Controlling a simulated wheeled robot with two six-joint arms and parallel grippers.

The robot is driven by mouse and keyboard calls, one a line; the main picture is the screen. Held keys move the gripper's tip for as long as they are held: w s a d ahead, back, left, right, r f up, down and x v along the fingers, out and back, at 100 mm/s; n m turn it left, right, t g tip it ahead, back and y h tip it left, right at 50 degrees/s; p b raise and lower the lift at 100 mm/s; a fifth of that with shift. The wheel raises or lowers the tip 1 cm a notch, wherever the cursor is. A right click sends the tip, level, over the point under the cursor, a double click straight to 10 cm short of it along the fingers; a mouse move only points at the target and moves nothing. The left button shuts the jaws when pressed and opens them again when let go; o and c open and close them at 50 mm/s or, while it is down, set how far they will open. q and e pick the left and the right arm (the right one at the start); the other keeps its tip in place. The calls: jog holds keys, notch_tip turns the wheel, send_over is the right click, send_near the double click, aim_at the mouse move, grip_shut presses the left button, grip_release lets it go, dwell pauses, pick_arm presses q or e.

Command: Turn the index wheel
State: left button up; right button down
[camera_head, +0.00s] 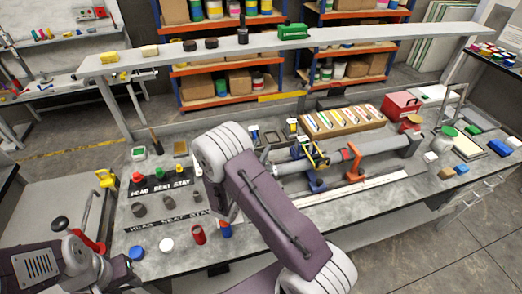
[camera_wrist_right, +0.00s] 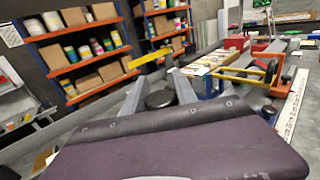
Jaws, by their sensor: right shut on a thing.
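In the right wrist view the two grey fingers of my right gripper (camera_wrist_right: 157,84) stand on either side of a dark round piece, which looks like the index wheel (camera_wrist_right: 160,98). The gripper is shut on it. In the head view my purple right forearm and white wrist cover the wheel and the fingertips. The grey tube of the frame jig (camera_head: 378,142) runs to the right from there, with yellow, blue and orange supports (camera_head: 353,160). The wheel's angle cannot be read.
A wooden tray of coloured strips (camera_head: 343,122) and a red toolbox (camera_head: 401,105) stand behind the jig. Several cups and caps, including a red cup (camera_head: 198,234), stand at the left front. A raised grey shelf (camera_head: 345,37) crosses the back. Small blocks crowd the right end.

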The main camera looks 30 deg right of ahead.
jog(key=n+t+y, duration=0.1)
jog(key=n+t+y+b, duration=0.1)
jog(key=y, duration=0.1)
jog(key=n+t+y, duration=0.1)
jog(key=n+t, duration=0.1)
jog(key=shift+w+a+y+b, duration=0.3)
jog(key=shift+b, duration=0.05)
jog(key=shift+w+a+r+n+t+y, duration=0.1)
jog(key=shift+n+t+y, duration=0.3)
jog(key=shift+y, duration=0.2)
jog(key=shift+r, duration=0.1)
jog(key=c, duration=1)
grip_release()
jog(key=shift+c, duration=0.2)
jog(key=shift+w, duration=0.1)
jog(key=shift+f, duration=0.2)
